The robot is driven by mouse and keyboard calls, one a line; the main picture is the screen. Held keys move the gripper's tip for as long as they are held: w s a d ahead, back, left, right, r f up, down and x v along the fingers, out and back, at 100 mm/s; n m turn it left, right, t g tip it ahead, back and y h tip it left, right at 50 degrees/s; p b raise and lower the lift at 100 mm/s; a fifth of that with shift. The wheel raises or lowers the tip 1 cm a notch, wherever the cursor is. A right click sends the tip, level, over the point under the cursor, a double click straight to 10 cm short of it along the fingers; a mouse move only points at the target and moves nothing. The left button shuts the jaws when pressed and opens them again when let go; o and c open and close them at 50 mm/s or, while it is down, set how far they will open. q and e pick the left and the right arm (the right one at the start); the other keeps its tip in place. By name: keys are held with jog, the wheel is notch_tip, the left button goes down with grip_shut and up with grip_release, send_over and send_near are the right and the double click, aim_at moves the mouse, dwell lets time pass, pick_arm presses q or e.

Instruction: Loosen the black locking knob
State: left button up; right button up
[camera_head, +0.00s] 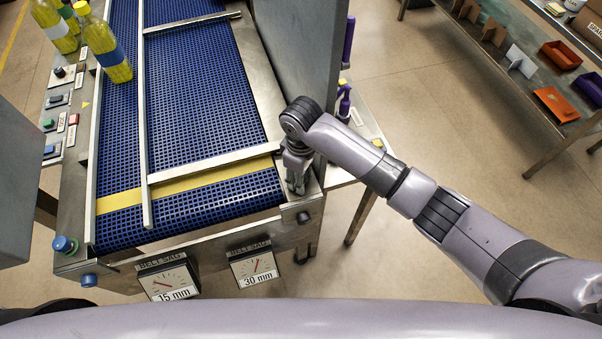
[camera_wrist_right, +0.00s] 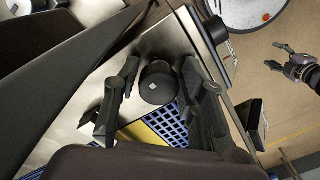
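The black knob (camera_wrist_right: 158,84), round with a small pale square on its top, shows in the right wrist view by the metal edge of the belt. In the head view it is hidden by my right gripper (camera_head: 296,188), which points down at the conveyor's near right corner. In the wrist view the fingers of my right gripper (camera_wrist_right: 160,90) stand apart on either side of the knob. A thin gap seems to show at the left finger; contact on the right is unclear. My left gripper (camera_wrist_right: 273,56) is open and empty over the floor in the wrist view.
Two belt-sag gauges (camera_head: 168,280) (camera_head: 254,265) hang at the front. A grey panel (camera_head: 305,45) stands behind my right gripper.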

jog(key=shift+o, duration=1.2)
jog(key=shift+r, duration=0.1)
jog(key=shift+r, duration=0.2)
notch_tip(320, 180, up, 12)
jog(key=shift+f, duration=0.2)
